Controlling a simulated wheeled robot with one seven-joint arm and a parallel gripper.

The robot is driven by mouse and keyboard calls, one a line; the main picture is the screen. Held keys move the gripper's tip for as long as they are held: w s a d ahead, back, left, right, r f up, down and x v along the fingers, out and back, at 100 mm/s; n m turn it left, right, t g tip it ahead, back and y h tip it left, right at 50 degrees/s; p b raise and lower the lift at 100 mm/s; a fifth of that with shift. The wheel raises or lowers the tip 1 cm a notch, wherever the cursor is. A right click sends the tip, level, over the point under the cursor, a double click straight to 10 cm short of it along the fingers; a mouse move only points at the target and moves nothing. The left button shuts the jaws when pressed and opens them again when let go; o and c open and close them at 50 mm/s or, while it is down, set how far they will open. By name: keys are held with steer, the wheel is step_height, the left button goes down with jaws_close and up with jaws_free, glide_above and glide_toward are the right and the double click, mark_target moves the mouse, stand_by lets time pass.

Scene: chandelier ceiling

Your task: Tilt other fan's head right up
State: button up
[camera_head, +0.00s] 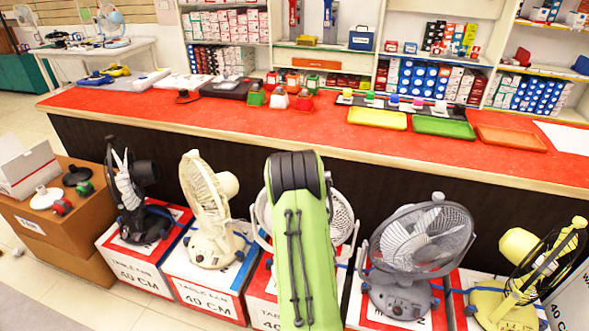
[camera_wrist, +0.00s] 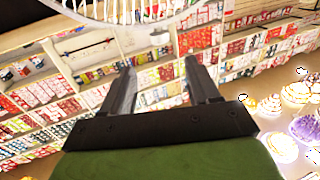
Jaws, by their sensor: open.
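Several table fans stand in a row on boxes in the head view: a black one (camera_head: 135,200), a cream one (camera_head: 208,205), a white one (camera_head: 343,215) partly hidden behind my green arm, a grey one (camera_head: 418,240) and a yellow one with a black cage (camera_head: 530,262). The cream and yellow heads face sideways; the grey head faces the camera, tilted a little up. Which one is the "other fan" I cannot tell. My gripper (camera_wrist: 158,78) is open and empty in the wrist view. A white fan cage (camera_wrist: 125,8) shows beyond it at the top edge.
A long counter with a red top (camera_head: 330,118) runs behind the fans, carrying trays and small items. A brown box (camera_head: 40,220) stands at the left. Stocked shelves (camera_head: 430,75) line the back. The fans stand close together, with narrow gaps.

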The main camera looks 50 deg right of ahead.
steer(key=p+x, duration=0.2)
steer(key=x, duration=1.1)
steer(key=shift+p, duration=0.3)
steer(key=shift+c, duration=0.4)
jaws_close()
